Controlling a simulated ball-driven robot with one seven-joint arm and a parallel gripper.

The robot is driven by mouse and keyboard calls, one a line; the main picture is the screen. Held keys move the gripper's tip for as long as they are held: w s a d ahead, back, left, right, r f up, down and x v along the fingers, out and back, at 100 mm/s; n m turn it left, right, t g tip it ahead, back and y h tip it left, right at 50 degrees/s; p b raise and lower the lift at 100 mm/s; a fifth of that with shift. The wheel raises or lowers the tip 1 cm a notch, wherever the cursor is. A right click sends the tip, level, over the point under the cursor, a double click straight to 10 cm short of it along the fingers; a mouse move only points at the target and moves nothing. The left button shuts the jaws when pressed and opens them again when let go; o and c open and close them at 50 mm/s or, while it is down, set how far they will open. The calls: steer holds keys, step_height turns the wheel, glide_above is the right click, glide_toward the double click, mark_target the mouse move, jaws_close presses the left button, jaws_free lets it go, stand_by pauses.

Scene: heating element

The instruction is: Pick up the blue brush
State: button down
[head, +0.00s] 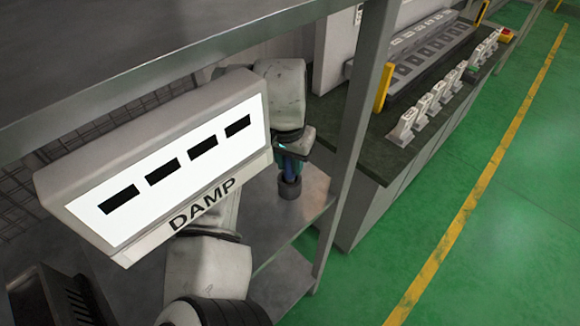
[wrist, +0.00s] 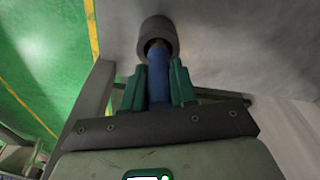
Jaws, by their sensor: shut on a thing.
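The blue brush has a blue handle and a dark grey round head. In the head view the brush (head: 290,178) is upright with its head down, at or just above the metal shelf (head: 308,215). I cannot tell whether it touches the shelf. In the wrist view the brush (wrist: 158,75) runs between the two green fingers, with its round head beyond the tips. My gripper (wrist: 163,82) is shut on the blue handle. In the head view my gripper (head: 291,150) shows partly, and the upper handle is hidden by it.
A grey rack post (head: 352,150) stands just right of my gripper, and an upper shelf (head: 150,55) spans above. A white box marked DAMP (head: 180,165) fills the left foreground. A dark counter (head: 370,135) with several white devices lies beyond the post. Green floor is open at right.

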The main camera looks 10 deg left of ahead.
steer(key=r, duration=0.2)
steer(key=r+b, duration=0.1)
steer(key=r, duration=0.2)
steer(key=shift+s+a, duration=0.15)
steer(key=shift+s, duration=0.05)
steer(key=s+a+b, duration=0.4)
steer(key=s+a, duration=0.6)
steer(key=s, duration=0.3)
steer(key=shift+s+a, duration=0.4)
steer(key=shift+a, duration=0.1)
